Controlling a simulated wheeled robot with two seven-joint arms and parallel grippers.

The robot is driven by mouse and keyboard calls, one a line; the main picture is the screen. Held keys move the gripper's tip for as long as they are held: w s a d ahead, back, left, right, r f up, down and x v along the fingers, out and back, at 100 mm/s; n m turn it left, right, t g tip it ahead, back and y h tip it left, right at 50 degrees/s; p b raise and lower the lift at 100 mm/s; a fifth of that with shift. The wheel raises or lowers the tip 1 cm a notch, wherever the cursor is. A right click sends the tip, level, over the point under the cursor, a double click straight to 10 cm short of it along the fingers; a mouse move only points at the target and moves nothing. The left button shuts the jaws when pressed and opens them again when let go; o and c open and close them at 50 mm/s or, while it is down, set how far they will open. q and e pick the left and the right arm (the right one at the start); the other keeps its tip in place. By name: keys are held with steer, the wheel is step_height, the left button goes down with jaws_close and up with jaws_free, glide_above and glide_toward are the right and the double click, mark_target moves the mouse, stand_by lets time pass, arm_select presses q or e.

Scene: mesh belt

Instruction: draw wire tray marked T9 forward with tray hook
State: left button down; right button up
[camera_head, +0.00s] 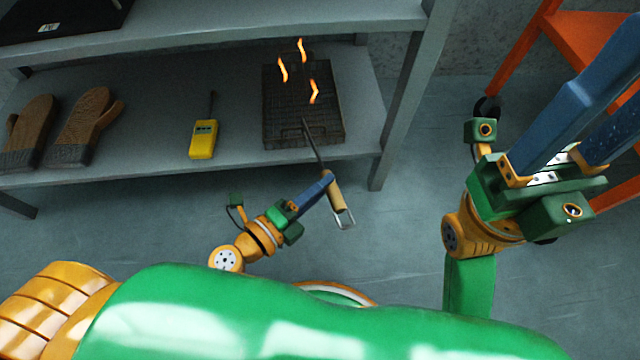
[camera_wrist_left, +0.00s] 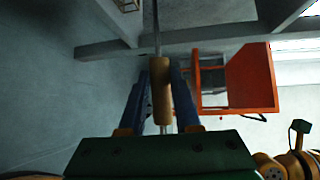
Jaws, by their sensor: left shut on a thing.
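A dark wire tray (camera_head: 280,120) lies on the grey shelf, with small orange flame-like shapes above it. I cannot read a T9 mark. My left gripper (camera_head: 328,180) is shut on the wooden handle of the tray hook (camera_head: 337,197), in front of the shelf edge. The hook's thin rod reaches up to the tray's front part; I cannot tell whether its tip has caught the wire. The left wrist view shows the handle (camera_wrist_left: 161,92) between the blue fingers, its tip end hidden. My right gripper (camera_head: 606,105) is at the right, fingers apart and empty, tips partly out of frame.
On the same shelf are a yellow handheld meter (camera_head: 204,138) and brown mitts (camera_head: 84,125). A black box (camera_head: 60,22) sits on the upper shelf. A shelf post (camera_head: 408,110) stands right of the tray. An orange frame (camera_head: 560,35) stands behind my right arm. The floor in front is clear.

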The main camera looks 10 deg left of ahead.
arm_select(q)
steer(key=shift+w+a+p, duration=0.2)
steer(key=shift+w+a, duration=0.05)
steer(key=shift+w, duration=0.6)
steer(key=shift+w+a+p, duration=0.15)
steer(key=shift+w+a, duration=0.1)
steer(key=shift+w, duration=0.55)
steer(key=shift+w+a+p, duration=0.2)
steer(key=shift+w+a, duration=0.05)
steer(key=shift+w, duration=0.6)
